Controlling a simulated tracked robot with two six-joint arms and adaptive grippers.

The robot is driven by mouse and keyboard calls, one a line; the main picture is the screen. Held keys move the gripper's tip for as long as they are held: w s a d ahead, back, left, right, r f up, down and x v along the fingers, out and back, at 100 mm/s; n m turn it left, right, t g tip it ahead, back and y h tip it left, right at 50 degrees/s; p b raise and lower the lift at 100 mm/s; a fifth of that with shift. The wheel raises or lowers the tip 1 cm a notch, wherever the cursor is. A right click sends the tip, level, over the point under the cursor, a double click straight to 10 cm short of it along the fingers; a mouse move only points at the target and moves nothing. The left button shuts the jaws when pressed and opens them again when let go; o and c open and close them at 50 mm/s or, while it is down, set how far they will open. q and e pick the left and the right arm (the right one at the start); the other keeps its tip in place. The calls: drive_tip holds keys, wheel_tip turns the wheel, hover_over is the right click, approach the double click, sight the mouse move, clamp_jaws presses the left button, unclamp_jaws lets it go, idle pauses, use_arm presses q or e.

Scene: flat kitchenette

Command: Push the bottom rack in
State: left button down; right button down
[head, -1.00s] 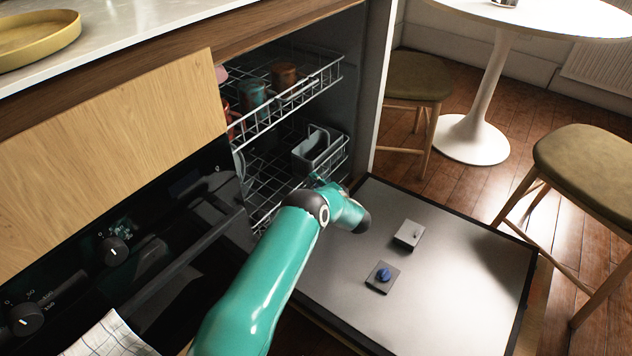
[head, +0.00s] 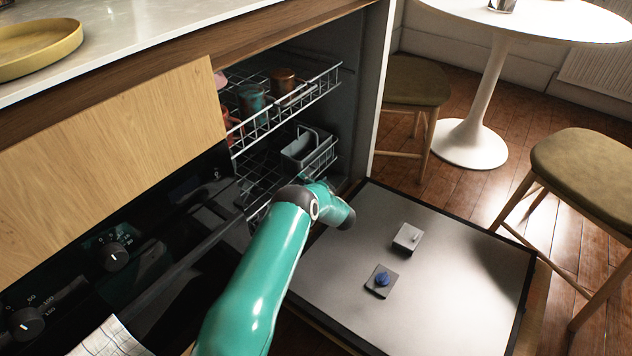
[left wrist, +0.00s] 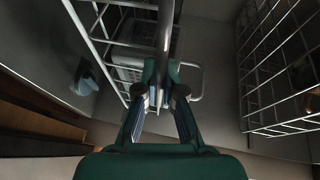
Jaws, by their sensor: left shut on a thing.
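The bottom rack (head: 322,163) is a grey wire basket low inside the open dishwasher, partly hidden behind my left arm. A grey cutlery basket (head: 305,147) sits in it. My left gripper (head: 318,184) is at the rack's front, its fingers mostly hidden by its own wrist in the head view. In the left wrist view, my left gripper (left wrist: 161,95) is shut on a bar of the bottom rack (left wrist: 165,28). My right gripper is not in view.
The dishwasher door (head: 455,270) lies folded down, with a detergent compartment. The upper rack (head: 290,112) holds cups above. A stool (head: 412,82) stands beyond the door, and another (head: 585,165) stands at right.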

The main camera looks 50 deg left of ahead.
use_arm(q)
drive_tip(key=shift+a, duration=0.15)
drive_tip(key=c, duration=1.3)
unclamp_jaws()
drive_tip(key=shift+f, duration=0.1)
drive_tip(key=v, duration=1.2)
